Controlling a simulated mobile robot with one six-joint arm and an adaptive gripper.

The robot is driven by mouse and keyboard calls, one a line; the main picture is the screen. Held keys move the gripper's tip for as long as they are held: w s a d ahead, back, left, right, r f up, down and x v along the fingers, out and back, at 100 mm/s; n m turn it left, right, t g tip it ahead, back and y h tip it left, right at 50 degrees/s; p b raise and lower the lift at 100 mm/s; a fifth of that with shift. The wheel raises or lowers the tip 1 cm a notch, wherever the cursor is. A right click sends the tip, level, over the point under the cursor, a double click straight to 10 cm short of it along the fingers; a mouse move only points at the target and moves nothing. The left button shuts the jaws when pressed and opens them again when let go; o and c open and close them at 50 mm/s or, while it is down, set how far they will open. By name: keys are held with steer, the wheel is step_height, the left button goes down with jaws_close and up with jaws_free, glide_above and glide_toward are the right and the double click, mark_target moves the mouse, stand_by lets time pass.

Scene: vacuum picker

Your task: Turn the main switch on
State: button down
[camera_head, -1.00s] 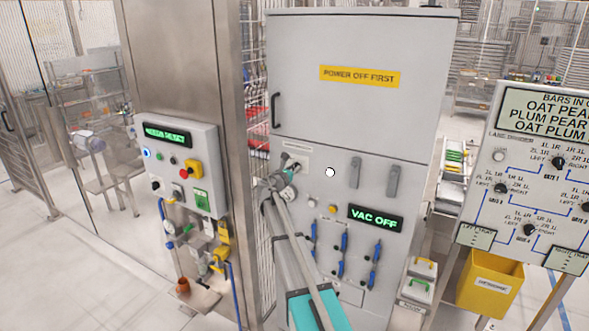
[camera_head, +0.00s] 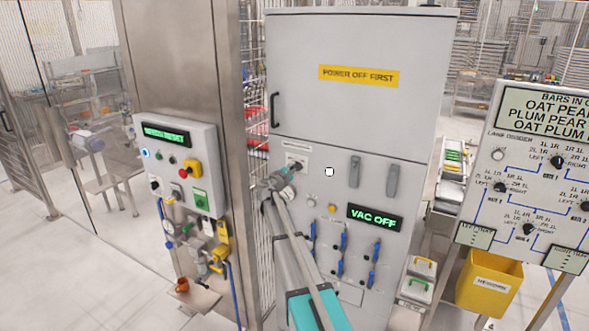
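A grey cabinet (camera_head: 350,110) stands in the middle with a yellow "POWER OFF FIRST" label (camera_head: 358,76). A small switch plate (camera_head: 297,161) is on the left of its lower half, partly hidden by my arm's end; I take it to be the main switch, but its setting is too small to tell. My gripper (camera_head: 296,167) is at this plate, in front of it or touching it; I cannot tell which. Its fingers are too small to tell open from shut. A green display (camera_head: 374,218) on the cabinet reads "VAC OFF".
Two grey lever handles (camera_head: 393,181) and several blue-handled valves (camera_head: 342,250) are on the cabinet right of my arm. A control box (camera_head: 181,165) with a red button hangs on the steel column at left. A white selector board (camera_head: 530,180) and a yellow bin (camera_head: 490,283) are at right.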

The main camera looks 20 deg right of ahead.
steer(key=shift+w+r, duration=0.15)
steer(key=shift+w, duration=0.25)
steer(key=c, duration=0.8)
jaws_free()
steer(key=shift+s, duration=0.1)
steer(key=shift+o, duration=1)
steer(key=shift+d, duration=0.15)
steer(key=shift+f, duration=0.25)
steer(key=shift+s, duration=0.1)
steer(key=v, duration=1.2)
